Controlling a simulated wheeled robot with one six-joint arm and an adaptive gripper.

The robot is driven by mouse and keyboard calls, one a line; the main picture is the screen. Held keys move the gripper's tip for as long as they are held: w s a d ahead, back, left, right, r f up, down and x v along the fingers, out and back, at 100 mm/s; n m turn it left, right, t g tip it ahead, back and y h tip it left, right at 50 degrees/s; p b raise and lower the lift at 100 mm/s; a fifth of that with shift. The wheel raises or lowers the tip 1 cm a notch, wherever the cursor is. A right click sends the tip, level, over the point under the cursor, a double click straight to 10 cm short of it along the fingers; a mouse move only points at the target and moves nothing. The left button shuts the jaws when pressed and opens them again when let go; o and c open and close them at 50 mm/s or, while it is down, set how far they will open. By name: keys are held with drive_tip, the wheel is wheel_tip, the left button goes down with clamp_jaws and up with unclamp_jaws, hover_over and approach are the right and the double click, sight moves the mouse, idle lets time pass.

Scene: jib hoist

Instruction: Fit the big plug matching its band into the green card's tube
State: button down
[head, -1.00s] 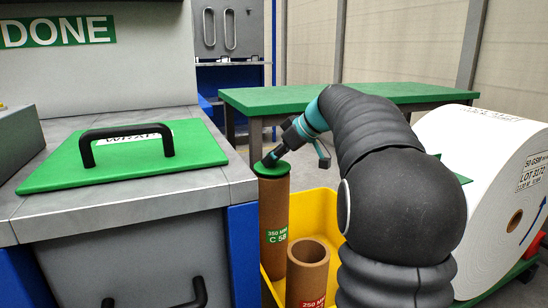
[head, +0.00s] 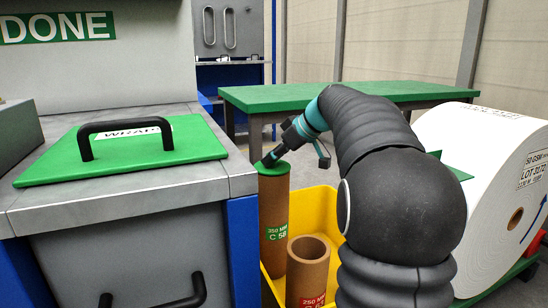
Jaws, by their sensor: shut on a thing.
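The tall brown tube (head: 273,205) with a green card (head: 277,232) stands upright in a yellow bin. A green plug (head: 272,171) lies over its top end and hides the tube's mouth. My gripper (head: 273,158) is shut on the plug from above, with the wrist tilted. The plug's disc looks at the rim; whether it is fully down inside the tube cannot be told. A shorter brown tube (head: 307,275) with a red card (head: 312,300) stands beside it, its top open. Any band on the plug is hidden.
The yellow bin (head: 322,205) stands right of a grey bench (head: 110,210) with a blue post (head: 242,240). A green lid (head: 60,170) with a black handle lies on the bench. A large white paper roll (head: 460,140) stands right, and a green-topped table (head: 390,95) behind.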

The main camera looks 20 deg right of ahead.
drive_tip(key=shift+f, duration=0.15)
drive_tip(key=c, duration=0.8)
unclamp_jaws()
drive_tip(key=v, duration=1.2)
